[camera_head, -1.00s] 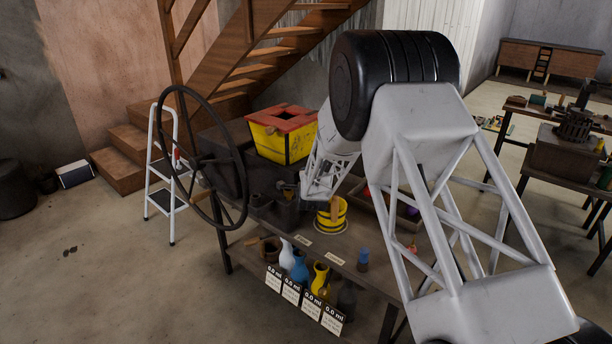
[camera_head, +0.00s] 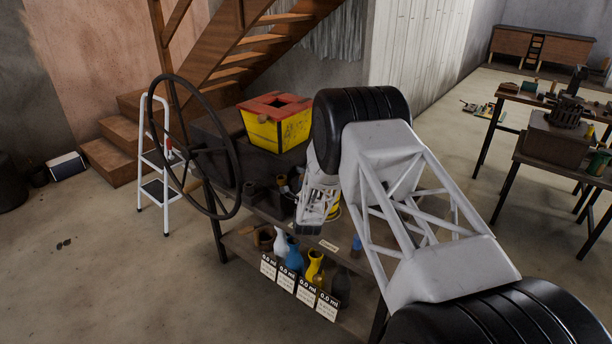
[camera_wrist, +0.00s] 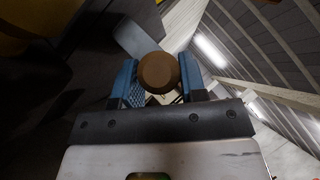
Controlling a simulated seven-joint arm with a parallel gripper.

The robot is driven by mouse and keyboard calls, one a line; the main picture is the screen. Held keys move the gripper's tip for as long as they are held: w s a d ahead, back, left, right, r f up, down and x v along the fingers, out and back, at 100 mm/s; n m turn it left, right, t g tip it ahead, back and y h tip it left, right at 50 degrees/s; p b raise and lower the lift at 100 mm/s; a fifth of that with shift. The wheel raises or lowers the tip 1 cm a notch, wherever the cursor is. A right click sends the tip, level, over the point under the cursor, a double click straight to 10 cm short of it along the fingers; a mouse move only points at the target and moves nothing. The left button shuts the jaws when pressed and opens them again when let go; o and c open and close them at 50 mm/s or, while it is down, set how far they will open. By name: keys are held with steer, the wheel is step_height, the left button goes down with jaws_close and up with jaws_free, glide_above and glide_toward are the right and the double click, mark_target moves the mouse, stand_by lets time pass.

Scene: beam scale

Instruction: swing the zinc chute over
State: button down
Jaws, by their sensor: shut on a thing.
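My gripper (camera_wrist: 160,82) has its two blue fingers on either side of a round brown knob (camera_wrist: 158,70) in the wrist view and is shut on it. A flat grey metal piece (camera_wrist: 134,37) shows just beyond the knob; it may be the zinc chute, but I cannot tell how the two join. In the head view my gripper (camera_head: 308,230) is low over the bench, in front of the dark machine (camera_head: 228,150). The knob and chute cannot be made out there, with my gripper and arm in front.
A yellow hopper with a red rim (camera_head: 278,125) sits on the machine, beside a large dark handwheel (camera_head: 193,148). A yellow container (camera_head: 335,212) is partly hidden behind my gripper. Several jugs (camera_head: 294,258) stand on the lower shelf above price-like cards (camera_head: 300,287). A white stepladder (camera_head: 152,165) stands left.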

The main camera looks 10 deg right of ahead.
steer(key=shift+w+d+f+m+t+h, duration=0.15)
steer(key=shift+m+t+h, duration=0.25)
steer(key=shift+m+h, duration=0.4)
steer(key=c, duration=0.8)
jaws_free()
steer(key=shift+o, duration=0.2)
steer(key=shift+f, duration=0.15)
steer(key=shift+f, duration=0.1)
steer(key=shift+s+f, duration=0.1)
steer(key=shift+s, duration=0.25)
steer(key=v, duration=0.7)
